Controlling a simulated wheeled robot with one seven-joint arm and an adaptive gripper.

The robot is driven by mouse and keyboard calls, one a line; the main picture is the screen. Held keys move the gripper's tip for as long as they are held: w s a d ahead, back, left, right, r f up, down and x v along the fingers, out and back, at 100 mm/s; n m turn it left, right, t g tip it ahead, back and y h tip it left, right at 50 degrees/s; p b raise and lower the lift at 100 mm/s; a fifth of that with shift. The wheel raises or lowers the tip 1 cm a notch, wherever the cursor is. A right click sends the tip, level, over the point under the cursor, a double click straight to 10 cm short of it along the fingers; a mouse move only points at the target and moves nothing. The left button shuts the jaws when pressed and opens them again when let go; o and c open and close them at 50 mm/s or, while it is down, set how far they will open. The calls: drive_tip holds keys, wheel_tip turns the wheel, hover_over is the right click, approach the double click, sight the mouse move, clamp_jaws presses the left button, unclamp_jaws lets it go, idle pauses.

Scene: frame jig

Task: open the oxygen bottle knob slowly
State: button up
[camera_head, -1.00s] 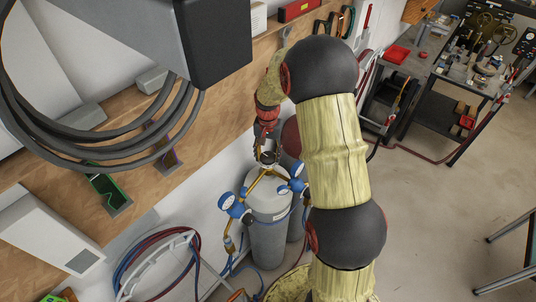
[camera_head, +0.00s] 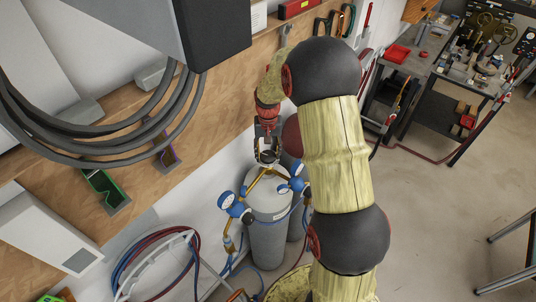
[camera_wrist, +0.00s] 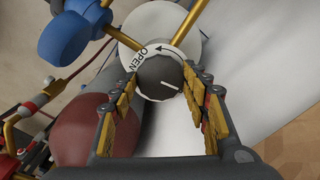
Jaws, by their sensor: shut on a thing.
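The oxygen bottle (camera_head: 268,207) is a grey cylinder standing upright by the wall, with brass pipes and blue gauges on top. In the wrist view its dark round knob (camera_wrist: 152,83) bears a white line pointing to the lower right. A white disc (camera_wrist: 140,25) behind it reads OPEN with a curved arrow. My gripper (camera_head: 267,154) is above the bottle top. In the wrist view my gripper (camera_wrist: 164,79) has its yellow-padded fingers on both sides of the knob, shut on it. The exact contact is partly hidden by the fingers.
Blue gauges (camera_head: 229,201) flank the bottle top. A dark red cylinder (camera_wrist: 88,128) is close to the left finger. A hose rack (camera_head: 150,262) stands left of the bottle, and a workbench (camera_head: 480,68) is at the upper right. Open floor lies to the right.

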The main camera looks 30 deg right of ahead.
sight(268, 155)
drive_tip(key=shift+n+b, duration=0.35)
drive_tip(key=shift+n, duration=1.15)
drive_tip(key=o, duration=1.2)
drive_tip(key=shift+c, duration=0.2)
drive_tip(key=shift+r, duration=0.1)
wheel_tip(268, 155, up, 12)
